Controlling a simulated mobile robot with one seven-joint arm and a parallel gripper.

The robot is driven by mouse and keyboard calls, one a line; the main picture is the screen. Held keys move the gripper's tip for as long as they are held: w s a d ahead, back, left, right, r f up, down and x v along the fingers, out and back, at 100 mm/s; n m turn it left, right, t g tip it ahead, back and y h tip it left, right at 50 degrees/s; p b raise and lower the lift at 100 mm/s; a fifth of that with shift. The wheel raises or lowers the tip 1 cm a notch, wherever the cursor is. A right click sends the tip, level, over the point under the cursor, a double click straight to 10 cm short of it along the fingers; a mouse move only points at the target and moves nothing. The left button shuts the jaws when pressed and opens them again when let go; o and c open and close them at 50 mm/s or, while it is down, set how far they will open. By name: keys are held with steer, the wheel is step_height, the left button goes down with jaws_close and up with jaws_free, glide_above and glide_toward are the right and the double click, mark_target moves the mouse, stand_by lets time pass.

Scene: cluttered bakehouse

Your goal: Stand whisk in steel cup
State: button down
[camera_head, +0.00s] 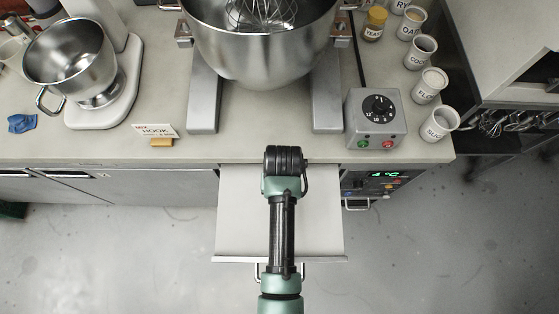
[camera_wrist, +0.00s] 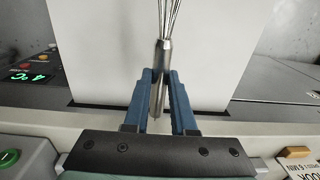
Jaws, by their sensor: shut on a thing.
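In the wrist view, my gripper (camera_wrist: 160,76) has its blue fingers closed on the steel handle of a whisk (camera_wrist: 163,56). The wire end points toward the top of the picture and is cut off by the frame edge. The whisk is over a plain white pull-out panel. In the head view, my own arm hides the gripper and the held whisk at the counter's front edge. I cannot make out a steel cup for certain in either view.
The pulled-out white panel (camera_head: 236,215) juts from the counter front. A large mixer bowl (camera_head: 262,60) with a wire beater stands behind. A smaller steel bowl (camera_head: 68,58) is left, a dial box (camera_head: 375,122) right. Several labelled cups, including a sugar cup (camera_head: 440,123), line the right edge.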

steer(key=shift+f, duration=1.65)
steer(key=shift+f, duration=0.1)
steer(key=shift+f+b, duration=0.35)
steer(key=shift+f, duration=0.15)
steer(key=c, duration=0.7)
jaws_free()
steer(key=shift+c, duration=0.2)
steer(key=shift+r, duration=0.1)
steer(key=r, duration=1.3)
steer(key=shift+d+p, duration=0.2)
steer(key=shift+p, duration=0.2)
